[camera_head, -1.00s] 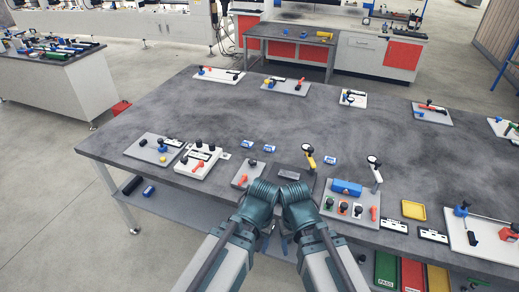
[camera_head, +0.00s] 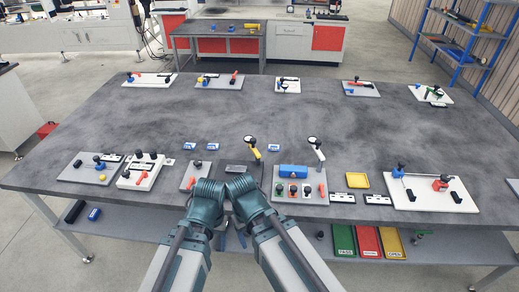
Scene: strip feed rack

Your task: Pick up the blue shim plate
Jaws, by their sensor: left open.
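I cannot tell for certain which piece is the blue shim plate. Two small blue pieces with pale markings, a left one (camera_head: 189,146) and a right one (camera_head: 212,146), lie flat on the grey table, beyond my grippers. A larger blue block (camera_head: 293,171) sits on a grey fixture plate to the right. My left gripper (camera_head: 208,191) is open at the table's near edge, apart from the blue pieces. My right gripper (camera_head: 243,187) is close beside it, pointing inward; its fingertips do not show clearly. Neither visibly holds anything.
A yellow tray (camera_head: 358,180) and a large white fixture plate (camera_head: 429,204) lie to the right. A white fixture board (camera_head: 142,171) is to the left. Upright gauges stand behind the grippers. The table's middle is clear. Green, red and yellow trays are on the lower shelf.

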